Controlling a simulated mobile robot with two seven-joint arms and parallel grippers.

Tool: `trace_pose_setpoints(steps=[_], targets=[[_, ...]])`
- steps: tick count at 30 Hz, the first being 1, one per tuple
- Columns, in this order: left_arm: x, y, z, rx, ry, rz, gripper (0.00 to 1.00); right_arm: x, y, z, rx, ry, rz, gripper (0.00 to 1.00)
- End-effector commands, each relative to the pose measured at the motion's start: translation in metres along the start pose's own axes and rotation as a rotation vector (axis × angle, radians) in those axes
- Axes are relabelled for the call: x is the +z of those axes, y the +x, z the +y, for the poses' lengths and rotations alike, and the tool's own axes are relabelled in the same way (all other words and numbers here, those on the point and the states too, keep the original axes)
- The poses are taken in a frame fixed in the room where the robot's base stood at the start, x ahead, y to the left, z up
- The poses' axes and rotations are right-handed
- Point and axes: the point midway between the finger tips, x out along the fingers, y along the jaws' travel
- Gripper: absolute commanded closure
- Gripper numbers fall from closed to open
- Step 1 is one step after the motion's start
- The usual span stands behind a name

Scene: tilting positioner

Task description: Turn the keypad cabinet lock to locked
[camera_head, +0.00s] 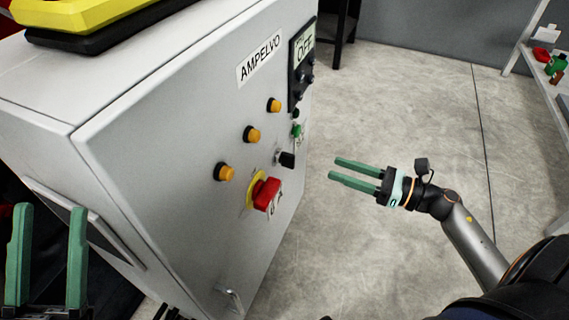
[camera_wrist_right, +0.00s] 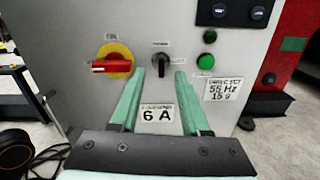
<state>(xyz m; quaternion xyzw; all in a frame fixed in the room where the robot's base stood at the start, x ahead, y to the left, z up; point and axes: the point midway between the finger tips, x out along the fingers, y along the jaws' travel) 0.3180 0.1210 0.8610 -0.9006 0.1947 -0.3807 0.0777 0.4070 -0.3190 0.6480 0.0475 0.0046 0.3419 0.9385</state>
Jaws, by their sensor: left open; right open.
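The grey cabinet (camera_head: 170,150) has a black selector knob (camera_head: 287,159) on its front panel. In the right wrist view the knob (camera_wrist_right: 160,66) has its grip upright, with small labels around it. I see no clear keypad, and the labels are too small to tell whether this knob is the lock. My right gripper (camera_head: 332,168) is open and empty, pointing at the panel with a gap before it. In the wrist view its fingertips (camera_wrist_right: 160,73) appear either side of the knob, without visible contact. My left gripper (camera_head: 50,209) is open and empty at the lower left.
A red rotary handle on a yellow plate (camera_head: 267,195) sits beside the knob. A metal pull (camera_head: 230,298) sticks out low. The floor right of the cabinet is clear.

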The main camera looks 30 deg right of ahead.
Motion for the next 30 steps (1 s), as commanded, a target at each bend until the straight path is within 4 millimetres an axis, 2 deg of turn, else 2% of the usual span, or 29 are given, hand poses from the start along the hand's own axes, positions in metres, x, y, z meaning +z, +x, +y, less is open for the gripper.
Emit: trace_pose_setpoints(steps=[1, 5, 8, 11, 21, 24, 30], targets=[[-0.001, -0.004, 0.003, 0.003, 0.004, 0.023, 0.50, -0.008, -0.001, -0.001, 0.012, -0.041, 0.011, 0.54], [-0.007, -0.005, 0.004, 0.007, 0.009, 0.049, 0.50, -0.009, -0.001, -0.001, 0.030, -0.093, 0.026, 0.54], [-0.007, -0.005, 0.004, 0.007, 0.011, 0.051, 0.50, -0.009, 0.007, -0.001, 0.034, -0.100, 0.026, 0.54], [-0.005, -0.006, 0.005, 0.008, 0.012, 0.048, 0.50, -0.008, 0.022, 0.000, 0.034, -0.099, 0.023, 0.54], [0.002, -0.011, 0.008, 0.011, 0.017, 0.042, 0.50, -0.010, 0.091, 0.002, 0.032, -0.096, 0.022, 0.54], [0.003, -0.012, 0.009, 0.012, 0.018, 0.041, 0.50, -0.011, 0.105, 0.002, 0.031, -0.094, 0.023, 0.54], [0.003, -0.013, 0.009, 0.013, 0.019, 0.041, 0.50, -0.011, 0.120, 0.003, 0.031, -0.093, 0.024, 0.54]])
